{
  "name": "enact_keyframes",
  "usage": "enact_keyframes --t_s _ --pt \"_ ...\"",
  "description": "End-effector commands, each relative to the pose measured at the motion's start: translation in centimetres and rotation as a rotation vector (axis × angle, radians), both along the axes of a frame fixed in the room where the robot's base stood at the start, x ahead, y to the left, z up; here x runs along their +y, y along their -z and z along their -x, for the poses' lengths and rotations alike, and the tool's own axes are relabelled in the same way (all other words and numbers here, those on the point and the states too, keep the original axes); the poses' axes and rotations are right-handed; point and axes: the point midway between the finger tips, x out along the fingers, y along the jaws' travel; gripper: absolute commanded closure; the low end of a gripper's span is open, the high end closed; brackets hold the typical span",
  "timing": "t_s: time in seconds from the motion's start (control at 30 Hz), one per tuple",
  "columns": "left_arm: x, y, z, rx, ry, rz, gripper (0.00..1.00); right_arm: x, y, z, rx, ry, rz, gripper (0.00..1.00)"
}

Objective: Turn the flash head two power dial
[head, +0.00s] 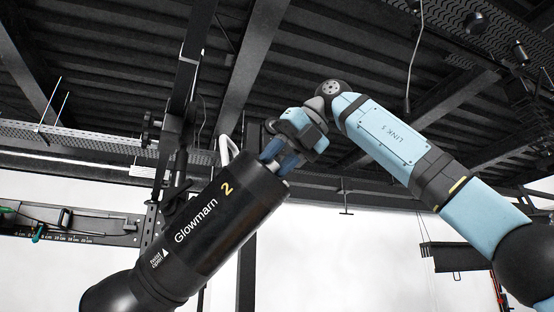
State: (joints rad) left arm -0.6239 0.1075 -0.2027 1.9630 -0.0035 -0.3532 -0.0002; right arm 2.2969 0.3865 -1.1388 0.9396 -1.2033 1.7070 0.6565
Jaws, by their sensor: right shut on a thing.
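The flash head (215,225) is a black cylinder marked "Glowmarn 2". It hangs tilted in the lower left of the head view, its back end toward the upper right. My right arm comes in from the right, and my right gripper (277,164) is at that back end. Its fingers are shut on the power dial (284,178), a small part at the back face that is mostly hidden by the fingers. My left gripper is not in view.
A white handle (226,148) rises beside the flash head's back end. Black stand posts and a bracket (177,130) stand just left of it. A tool rail (70,222) is at far left. Dark beams and hanging cables are overhead.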

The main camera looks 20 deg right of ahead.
Motion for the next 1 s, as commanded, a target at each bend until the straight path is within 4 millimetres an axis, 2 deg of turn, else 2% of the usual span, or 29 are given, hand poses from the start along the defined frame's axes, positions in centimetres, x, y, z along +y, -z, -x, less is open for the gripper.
enact_keyframes --t_s 0.7,0.73,0.77,1.0 --pt "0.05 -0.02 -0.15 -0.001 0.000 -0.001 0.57 -0.07 -0.15 0.03 -0.059 -0.066 0.035 0.93" --pt "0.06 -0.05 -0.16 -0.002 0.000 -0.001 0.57 -0.07 -0.15 0.03 -0.059 -0.066 0.035 0.65" --pt "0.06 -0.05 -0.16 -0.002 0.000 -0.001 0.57 -0.06 -0.16 0.04 -0.059 -0.065 0.036 0.59" --pt "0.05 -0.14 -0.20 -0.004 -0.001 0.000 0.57 -0.03 -0.09 0.02 -0.058 -0.066 0.037 0.59"
